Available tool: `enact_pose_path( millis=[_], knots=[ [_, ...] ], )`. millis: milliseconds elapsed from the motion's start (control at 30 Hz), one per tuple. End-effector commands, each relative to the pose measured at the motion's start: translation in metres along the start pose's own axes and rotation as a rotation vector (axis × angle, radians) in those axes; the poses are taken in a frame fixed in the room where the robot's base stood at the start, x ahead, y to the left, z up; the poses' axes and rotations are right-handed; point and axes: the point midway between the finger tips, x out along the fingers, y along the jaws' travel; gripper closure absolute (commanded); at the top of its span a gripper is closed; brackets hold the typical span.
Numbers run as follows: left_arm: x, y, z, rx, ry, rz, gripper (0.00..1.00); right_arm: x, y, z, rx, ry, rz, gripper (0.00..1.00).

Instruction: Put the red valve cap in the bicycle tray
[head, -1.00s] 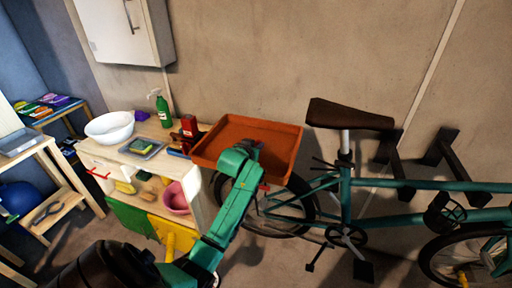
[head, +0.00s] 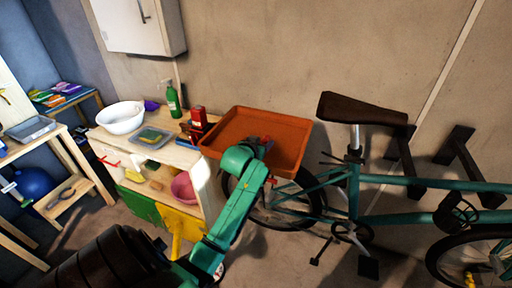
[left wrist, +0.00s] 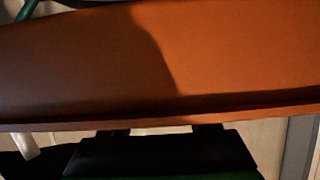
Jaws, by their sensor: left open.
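The bicycle tray (head: 228,135) is a wide, shallow orange tray above the bicycle's rear wheel. My left gripper (head: 262,143) is at the tray's front side, its tip over the tray floor. It is open. In the left wrist view the tray's orange surface (left wrist: 230,50) fills most of the picture, and the dark gripper body shows at the bottom with no cap visible at it. A small reddish spot shows by the gripper tip in the head view, but I cannot tell whether it is the red valve cap. My right gripper is not in view.
The teal bicycle (head: 395,182) with a brown saddle (head: 362,108) stands right of the tray. Left is a wooden play counter with a white bowl (head: 121,117), a green spray bottle (head: 172,99) and a red item (head: 198,117). The wall is close behind.

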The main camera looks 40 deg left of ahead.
Motion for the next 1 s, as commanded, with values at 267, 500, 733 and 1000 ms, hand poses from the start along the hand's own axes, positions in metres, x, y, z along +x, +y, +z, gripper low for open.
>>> enact_pose_path(
  millis=[267,500,733,1000],
  knots=[
    [-0.064,0.0,0.002,-0.001,0.0,0.001,0.41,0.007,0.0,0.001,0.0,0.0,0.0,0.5],
    [-0.089,0.0,0.001,-0.001,-0.001,0.0,0.41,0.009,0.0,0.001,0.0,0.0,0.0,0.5],
    [-0.088,0.0,0.0,-0.001,-0.001,0.0,0.41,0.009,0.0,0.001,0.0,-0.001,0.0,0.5],
    [-0.088,0.0,0.0,-0.001,0.0,0.0,0.41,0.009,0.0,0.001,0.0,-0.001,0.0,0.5]
  ],
)
